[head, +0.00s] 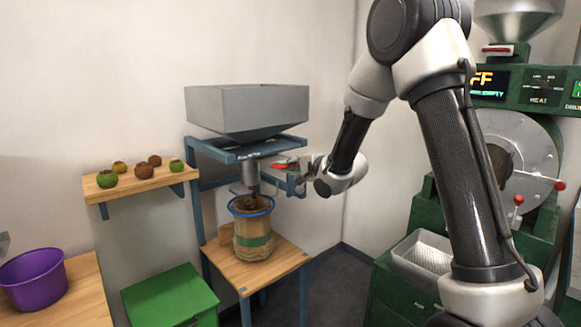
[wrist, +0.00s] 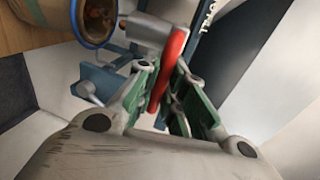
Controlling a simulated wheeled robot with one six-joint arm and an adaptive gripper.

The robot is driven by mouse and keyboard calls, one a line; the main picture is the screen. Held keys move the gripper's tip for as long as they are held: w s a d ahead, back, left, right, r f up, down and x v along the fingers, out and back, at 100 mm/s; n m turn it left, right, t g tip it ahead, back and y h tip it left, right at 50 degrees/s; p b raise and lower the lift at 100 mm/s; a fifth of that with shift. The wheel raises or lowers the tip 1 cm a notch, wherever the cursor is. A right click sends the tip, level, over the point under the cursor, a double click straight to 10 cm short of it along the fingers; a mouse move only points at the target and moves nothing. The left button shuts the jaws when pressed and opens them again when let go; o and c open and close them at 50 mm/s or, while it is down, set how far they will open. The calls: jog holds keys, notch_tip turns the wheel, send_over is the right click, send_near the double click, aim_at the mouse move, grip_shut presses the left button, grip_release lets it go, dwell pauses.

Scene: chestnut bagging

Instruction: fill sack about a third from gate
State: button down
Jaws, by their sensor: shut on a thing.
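The sack (head: 252,228), tan with a green band, stands upright on a small wooden stand under the hopper's spout (head: 250,174). Its mouth is held open by a blue ring, and brown chestnuts (head: 250,203) show inside; how deep they lie is unclear. In the wrist view the sack (wrist: 35,22) is at the top left, with chestnuts (wrist: 97,20) within its ring. My gripper (head: 298,164) is beside the spout, shut on the red gate handle (wrist: 172,62). The handle (head: 285,165) also shows at the fingertips in the head view. The gate's opening is hidden.
The grey hopper (head: 247,108) sits on a blue frame (head: 205,150). A wall shelf (head: 125,190) holds several round items. A green box (head: 170,295), a purple bucket (head: 33,278) and a green roasting machine (head: 440,210) stand around. Dark floor lies between stand and machine.

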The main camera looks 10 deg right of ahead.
jog(key=x, duration=0.4)
jog(key=shift+a+r, duration=0.1)
jog(key=shift+r, duration=0.25)
jog(key=shift+w+r, duration=0.1)
jog(key=shift+w, duration=0.05)
jog(key=c, duration=1.5)
grip_release()
jog(key=shift+w+a, duration=0.1)
jog(key=v, duration=1.2)
